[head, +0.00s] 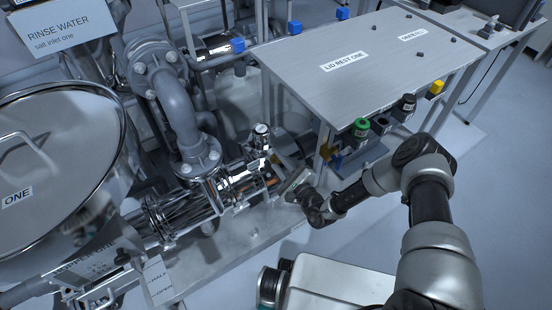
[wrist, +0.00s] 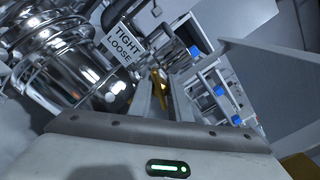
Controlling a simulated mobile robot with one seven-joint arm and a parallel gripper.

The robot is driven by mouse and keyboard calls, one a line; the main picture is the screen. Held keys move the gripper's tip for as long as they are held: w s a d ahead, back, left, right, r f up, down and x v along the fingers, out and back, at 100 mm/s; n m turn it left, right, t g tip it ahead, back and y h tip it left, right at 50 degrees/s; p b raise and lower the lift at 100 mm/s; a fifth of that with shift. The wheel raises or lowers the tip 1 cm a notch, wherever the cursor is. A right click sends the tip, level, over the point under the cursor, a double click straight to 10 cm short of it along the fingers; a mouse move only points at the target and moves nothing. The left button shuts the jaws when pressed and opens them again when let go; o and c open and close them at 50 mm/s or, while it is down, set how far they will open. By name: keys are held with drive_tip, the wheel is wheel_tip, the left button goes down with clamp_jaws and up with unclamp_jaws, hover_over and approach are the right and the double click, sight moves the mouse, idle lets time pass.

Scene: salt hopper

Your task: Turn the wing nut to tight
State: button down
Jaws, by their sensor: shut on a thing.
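The wing nut (wrist: 158,78) is a small gold-yellow piece in the wrist view, between the two fingers of my gripper (wrist: 163,88). The fingers are closed on it and cover part of it. A white sign reading TIGHT and LOOSE (wrist: 122,40) stands just to its left, tilted in this view. In the head view my gripper (head: 280,165) reaches to the right end of the shiny pipe fitting (head: 240,183). I cannot clearly make out the wing nut there. I cannot tell how far it is turned.
A steel table marked LID REST ONE (head: 375,62) stands behind, its edge close to my arm. Green (head: 361,127) and black knobs sit below its front edge. A large round lidded hopper (head: 50,180) is at left. Grey flanged pipework (head: 175,105) rises beside the fitting.

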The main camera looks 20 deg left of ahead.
drive_tip(key=m, duration=0.4)
drive_tip(key=shift+m, duration=0.3)
drive_tip(key=m, duration=0.3)
drive_tip(key=shift+d+m, duration=0.1)
drive_tip(key=shift+m, duration=0.2)
drive_tip(key=m, duration=0.3)
drive_tip(key=shift+m, duration=0.3)
drive_tip(key=m, duration=0.3)
drive_tip(key=shift+m, duration=0.3)
drive_tip(key=m, duration=0.3)
drive_tip(key=shift+f+m, duration=0.1)
drive_tip(key=shift+m, duration=0.3)
drive_tip(key=m+b, duration=0.1)
drive_tip(key=m, duration=0.3)
drive_tip(key=shift+w, duration=0.1)
drive_tip(key=m+b, duration=0.1)
drive_tip(key=m, duration=0.3)
drive_tip(key=shift+m+b, duration=0.3)
drive_tip(key=shift+m, duration=1.5)
